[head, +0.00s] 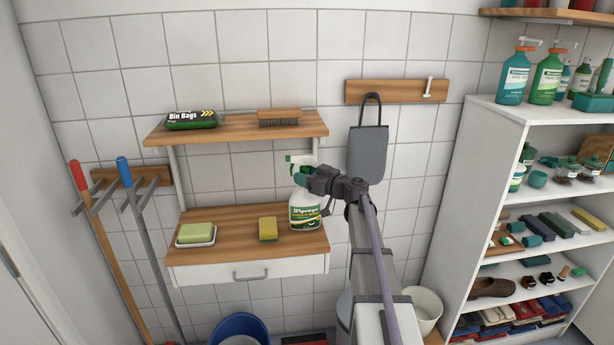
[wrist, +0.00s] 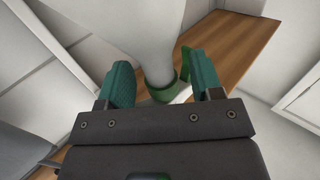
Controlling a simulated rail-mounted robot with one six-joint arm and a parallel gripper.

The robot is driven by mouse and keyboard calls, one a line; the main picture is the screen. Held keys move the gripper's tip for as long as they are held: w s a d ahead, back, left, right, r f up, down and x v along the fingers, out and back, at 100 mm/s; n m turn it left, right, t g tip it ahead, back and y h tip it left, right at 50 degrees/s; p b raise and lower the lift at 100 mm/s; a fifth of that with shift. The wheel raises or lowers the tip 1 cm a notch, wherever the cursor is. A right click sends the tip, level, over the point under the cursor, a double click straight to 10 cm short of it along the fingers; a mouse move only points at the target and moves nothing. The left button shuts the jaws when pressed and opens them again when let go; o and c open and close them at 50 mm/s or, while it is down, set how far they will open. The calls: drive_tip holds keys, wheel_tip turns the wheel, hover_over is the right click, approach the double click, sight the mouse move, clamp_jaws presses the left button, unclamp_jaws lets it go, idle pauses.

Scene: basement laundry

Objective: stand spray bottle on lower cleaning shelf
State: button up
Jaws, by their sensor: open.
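The spray bottle (head: 305,212), white with a green label and a green and white trigger head, stands upright at the right end of the lower cleaning shelf (head: 195,253). My gripper (head: 302,173) is at the bottle's neck, just under the trigger head. In the wrist view the two teal fingers (wrist: 163,88) are apart, one on each side of the bottle's neck and green collar (wrist: 170,92). A gap shows between the fingers and the neck. The wooden shelf top (wrist: 238,42) lies beyond the bottle. My gripper hides part of the bottle's neck in the head view.
A yellow sponge (head: 268,229) stands left of the bottle, and a soap dish (head: 195,235) is further left. The upper shelf (head: 235,130) with bin bags and a brush is above. A grey dustpan (head: 367,154) hangs to the right.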

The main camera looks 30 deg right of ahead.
drive_tip(key=v, duration=1.2)
drive_tip(key=s+a+f+g, duration=0.3)
drive_tip(key=a+f+g, duration=0.1)
drive_tip(key=a, duration=0.6)
drive_tip(key=s+a+f+g, duration=0.2)
drive_tip(key=a+f+g, duration=0.25)
drive_tip(key=a, duration=0.55)
drive_tip(key=s+a+f+m+g+h, duration=0.3)
drive_tip(key=s+a+f+g+h, duration=0.3)
drive_tip(key=s+a, duration=0.45)
drive_tip(key=s+d+m+g+h+p, duration=0.1)
drive_tip(key=s+m+h+p, duration=0.1)
drive_tip(key=s, duration=0.4)
drive_tip(key=shift+d+r+p, duration=0.2)
drive_tip(key=shift+r+p, duration=0.2)
drive_tip(key=shift+p, duration=0.25)
